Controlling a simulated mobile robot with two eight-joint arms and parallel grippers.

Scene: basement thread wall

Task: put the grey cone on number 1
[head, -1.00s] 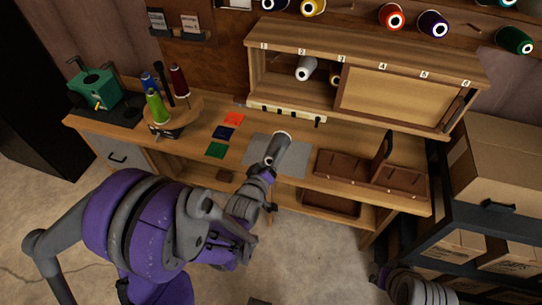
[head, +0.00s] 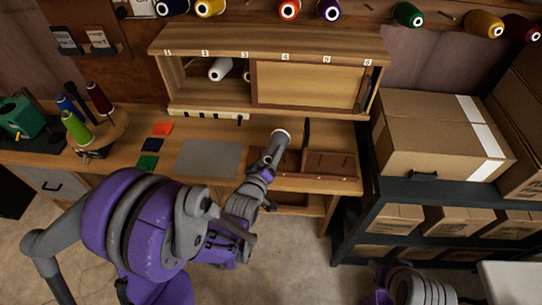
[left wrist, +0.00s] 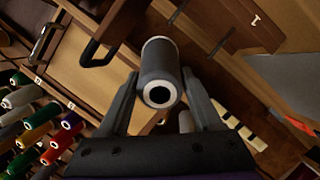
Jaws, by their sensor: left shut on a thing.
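Number 1 (head: 168,52) is the leftmost label on the wooden cabinet's top edge. The open bay (head: 188,92) below it looks empty, as far as it shows. My right gripper is out of view; only part of that arm shows at the bottom right.
A white cone (head: 220,69) lies in the cabinet near number 2, with another partly hidden near 3. A sliding panel (head: 305,85) covers the right bays. The brown tray (head: 330,165) is on the bench. The grey mat (head: 208,158) is bare. Boxes (head: 440,135) stand right.

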